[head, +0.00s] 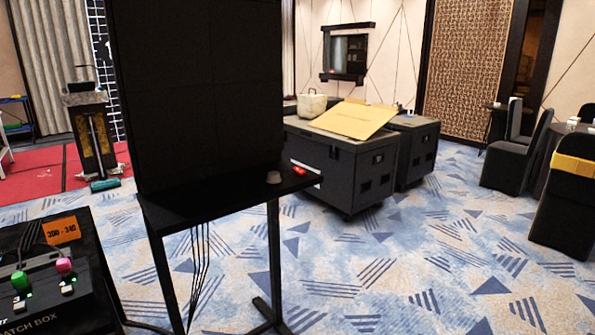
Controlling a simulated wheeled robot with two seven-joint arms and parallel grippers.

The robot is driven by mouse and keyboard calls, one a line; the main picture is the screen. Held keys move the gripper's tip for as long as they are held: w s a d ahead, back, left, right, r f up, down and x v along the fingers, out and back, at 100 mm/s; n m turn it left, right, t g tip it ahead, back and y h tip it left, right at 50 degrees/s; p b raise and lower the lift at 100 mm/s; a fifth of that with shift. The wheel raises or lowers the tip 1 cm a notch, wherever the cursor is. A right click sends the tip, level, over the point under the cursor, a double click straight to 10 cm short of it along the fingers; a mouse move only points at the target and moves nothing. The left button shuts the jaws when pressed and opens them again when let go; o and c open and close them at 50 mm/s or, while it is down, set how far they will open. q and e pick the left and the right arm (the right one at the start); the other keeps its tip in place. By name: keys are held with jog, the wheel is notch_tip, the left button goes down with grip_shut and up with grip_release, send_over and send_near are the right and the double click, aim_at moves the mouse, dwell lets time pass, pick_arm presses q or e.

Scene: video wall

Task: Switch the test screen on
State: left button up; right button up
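The test screen (200,90) is a tall black panel made of several tiles, and its face is dark. It stands on a black stand (220,205) with a narrow shelf. A small red item (299,170) lies at the shelf's right end, too small to identify. A grey-brown cup-like object (273,177) sits beside it. A black patch box (45,295) is at the lower left, with a green plug (19,280) and a pink plug (64,266) on top. Neither of my grippers is in view.
An orange label (62,230) sits behind the patch box. Cables hang under the shelf. Black wheeled cases (345,165) with a cardboard sheet (353,119) stand behind. Dark chairs (567,190) are at the right. The patterned carpet (420,255) is clear at centre right.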

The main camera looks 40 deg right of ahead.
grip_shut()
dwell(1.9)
